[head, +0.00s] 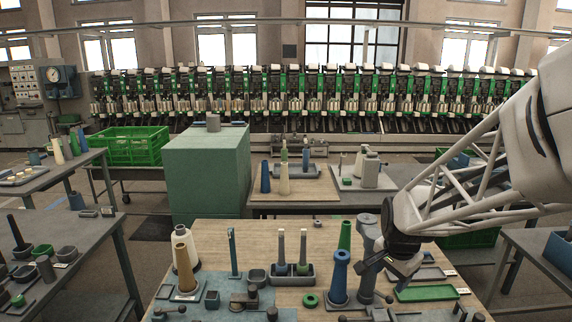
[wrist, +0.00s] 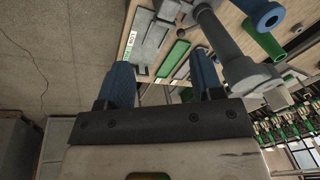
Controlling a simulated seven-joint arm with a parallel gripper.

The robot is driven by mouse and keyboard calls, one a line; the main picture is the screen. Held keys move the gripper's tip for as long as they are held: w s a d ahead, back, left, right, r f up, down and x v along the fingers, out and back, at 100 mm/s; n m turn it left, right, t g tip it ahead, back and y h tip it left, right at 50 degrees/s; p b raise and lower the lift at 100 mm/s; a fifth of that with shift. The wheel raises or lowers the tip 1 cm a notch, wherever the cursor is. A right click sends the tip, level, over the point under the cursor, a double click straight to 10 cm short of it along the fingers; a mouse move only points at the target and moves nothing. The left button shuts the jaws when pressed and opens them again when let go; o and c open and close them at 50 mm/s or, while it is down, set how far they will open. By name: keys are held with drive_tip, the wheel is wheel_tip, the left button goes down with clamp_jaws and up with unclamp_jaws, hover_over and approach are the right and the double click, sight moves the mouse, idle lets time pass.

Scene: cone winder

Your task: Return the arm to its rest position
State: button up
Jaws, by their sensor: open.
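My gripper (wrist: 163,75) shows two blue fingers set apart in the wrist view, with nothing between them. In the head view my gripper (head: 384,268) hangs from my pale arm at the right, over the right part of the wooden-topped table (head: 211,236). It appears beside a grey post (head: 367,245) and above the tray area; the exact gap is hard to tell. The grey post also shows in the wrist view (wrist: 230,52), right of the fingers.
A blue cone (head: 340,275) and green cone (head: 345,236) stand left of my gripper. A green tray (head: 427,293) lies to its right. A white cone (head: 185,245), a tan cone (head: 184,270) and a twin-tube holder (head: 292,275) stand further left. A green cabinet (head: 205,170) rises behind.

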drive_tip(key=s+a+r+n, duration=0.2)
drive_tip(key=s+n, duration=0.1)
drive_tip(key=s, duration=0.4)
drive_tip(key=s+a+r+n, duration=0.2)
drive_tip(key=s+r+n, duration=0.1)
drive_tip(key=s, duration=0.5)
drive_tip(key=s+a+r+n, duration=0.2)
drive_tip(key=s+r+n, duration=0.1)
drive_tip(key=s, duration=0.5)
drive_tip(key=shift+a+n, duration=0.15)
drive_tip(key=shift+n, duration=0.75)
